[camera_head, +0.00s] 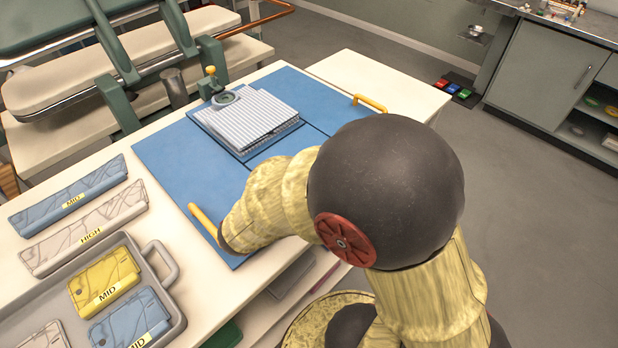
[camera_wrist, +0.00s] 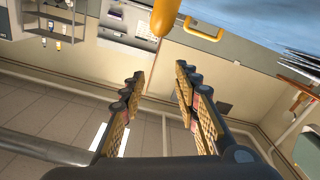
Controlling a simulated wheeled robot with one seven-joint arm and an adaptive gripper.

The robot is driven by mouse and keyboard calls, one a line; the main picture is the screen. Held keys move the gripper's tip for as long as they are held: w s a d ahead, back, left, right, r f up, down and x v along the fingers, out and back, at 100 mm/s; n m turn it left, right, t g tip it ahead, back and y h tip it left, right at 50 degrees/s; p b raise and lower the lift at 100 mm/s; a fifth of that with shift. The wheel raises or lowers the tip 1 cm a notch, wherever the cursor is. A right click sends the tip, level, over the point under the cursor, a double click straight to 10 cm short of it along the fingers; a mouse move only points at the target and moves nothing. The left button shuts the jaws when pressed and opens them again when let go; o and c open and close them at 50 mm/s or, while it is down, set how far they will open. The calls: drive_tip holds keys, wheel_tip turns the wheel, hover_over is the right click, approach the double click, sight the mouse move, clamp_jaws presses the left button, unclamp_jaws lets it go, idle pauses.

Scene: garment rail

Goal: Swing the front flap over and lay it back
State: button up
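A blue board (camera_head: 168,148) in panels with visible seams lies flat on the white table. One yellow handle (camera_head: 203,221) stands at its near-left edge and another yellow handle (camera_head: 369,103) at its far-right edge. A grey-striped folded stack (camera_head: 248,118) lies on the board. In the head view my arm covers the near part of the board, and my fingers are hidden. In the wrist view my gripper (camera_wrist: 158,78) is open and empty, with a yellow handle (camera_wrist: 165,16) close by above the fingers. Another yellow handle (camera_wrist: 203,29) shows farther off. Which panel is the front flap is unclear.
A grey tray (camera_head: 176,318) with labelled yellow and blue pieces stands at the near left. Long blue (camera_head: 70,196) and pale (camera_head: 84,228) labelled pieces lie beside it. A yellow-knobbed clamp (camera_head: 211,83) stands behind the stack. The floor to the right is open.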

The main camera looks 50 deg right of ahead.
drive_tip(key=a, duration=0.9)
drive_tip(key=shift+a, duration=0.35)
drive_tip(key=s+a+n+g+y+p, duration=0.2)
drive_tip(key=s+a+n+y+p, duration=0.15)
drive_tip(key=s+n+y, duration=0.5)
drive_tip(key=w+a+r+n+t+y+p, duration=0.3)
drive_tip(key=w+a+r+n+t+y, duration=0.2)
drive_tip(key=a+r+y, duration=0.4)
drive_tip(key=w+a+r+t, duration=0.1)
drive_tip(key=t, duration=0.1)
drive_tip(key=shift+w+a+r+n+t+p, duration=0.2)
drive_tip(key=shift+w+a+n+t+p, duration=0.05)
drive_tip(key=shift+a+n+t+p, duration=0.1)
drive_tip(key=shift+y, duration=0.25)
drive_tip(key=shift+c, duration=0.5)
